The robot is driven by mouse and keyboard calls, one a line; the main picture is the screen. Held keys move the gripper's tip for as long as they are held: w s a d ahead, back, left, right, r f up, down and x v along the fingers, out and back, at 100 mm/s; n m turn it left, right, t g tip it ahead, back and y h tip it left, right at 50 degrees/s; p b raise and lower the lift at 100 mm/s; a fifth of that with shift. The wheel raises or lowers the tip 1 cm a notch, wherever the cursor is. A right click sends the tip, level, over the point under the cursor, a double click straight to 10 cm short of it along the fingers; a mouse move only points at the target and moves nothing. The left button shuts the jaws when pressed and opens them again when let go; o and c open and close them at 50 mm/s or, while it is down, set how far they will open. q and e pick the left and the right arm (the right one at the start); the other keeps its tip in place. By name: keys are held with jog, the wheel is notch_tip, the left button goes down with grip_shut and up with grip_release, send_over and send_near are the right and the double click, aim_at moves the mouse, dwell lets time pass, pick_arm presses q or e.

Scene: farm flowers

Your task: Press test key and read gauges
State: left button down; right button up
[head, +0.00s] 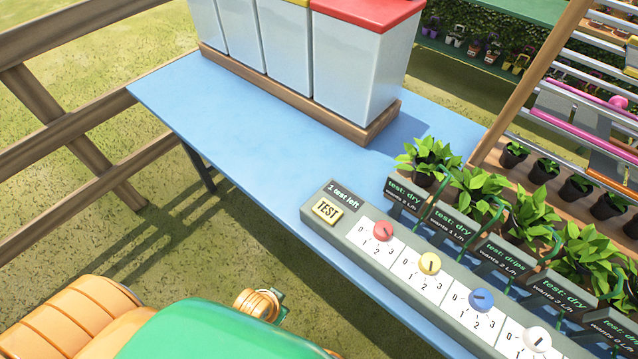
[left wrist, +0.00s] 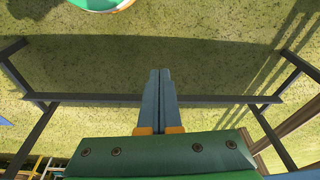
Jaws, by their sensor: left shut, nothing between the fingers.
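The grey control panel (head: 350,236) lies along the front edge of the blue table. Its cream TEST key (head: 326,210) is at the left end, below a label reading "1 test left" (head: 343,194). Red (head: 384,231), yellow (head: 429,263), blue (head: 481,299) and white (head: 537,339) dials follow to the right. Dark signs stand behind them: the first (head: 404,194), second (head: 450,224) and fourth (head: 563,295) read "test: dry", the third (head: 505,256) "test: drips"; the last is cut off. My left gripper (left wrist: 160,72) is shut and empty over grass, away from the key.
Leafy potted plants (head: 477,190) stand behind the signs. Tall grey bins (head: 356,75) sit on a wooden base (head: 375,128) at the table's back. The blue table top (head: 220,120) is clear at left. A wooden fence (head: 60,130) stands left, a slatted rack (head: 545,95) right.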

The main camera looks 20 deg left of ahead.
pick_arm(q)
jog(key=w+d+r+m+t+p, duration=0.2)
jog(key=w+r, duration=0.2)
jog(key=r, duration=0.9)
notch_tip(320, 180, up, 18)
jog(key=f+m+t+h+p, duration=0.1)
jog(key=m+t+h+p, duration=0.35)
jog(key=m, duration=2.55)
send_over(323, 213)
jog(key=b, duration=0.3)
jog(key=g+h, duration=0.1)
jog(key=g, duration=0.1)
jog(key=shift+r+m, duration=0.3)
pick_arm(e)
jog(key=r, duration=0.5)
jog(key=shift+s+d, duration=0.15)
jog(key=shift+s, duration=0.15)
pick_arm(q)
jog(key=shift+d+f, duration=0.1)
pick_arm(e)
jog(key=shift+f, duration=0.15)
pick_arm(q)
notch_tip(323, 213, down, 8)
jog(key=b, duration=0.7)
jog(key=shift+b, duration=0.3)
jog(key=shift+f, duration=0.35)
pick_arm(e)
notch_tip(323, 213, down, 8)
jog(key=shift+d+f, duration=0.15)
jog(key=shift+f, duration=0.1)
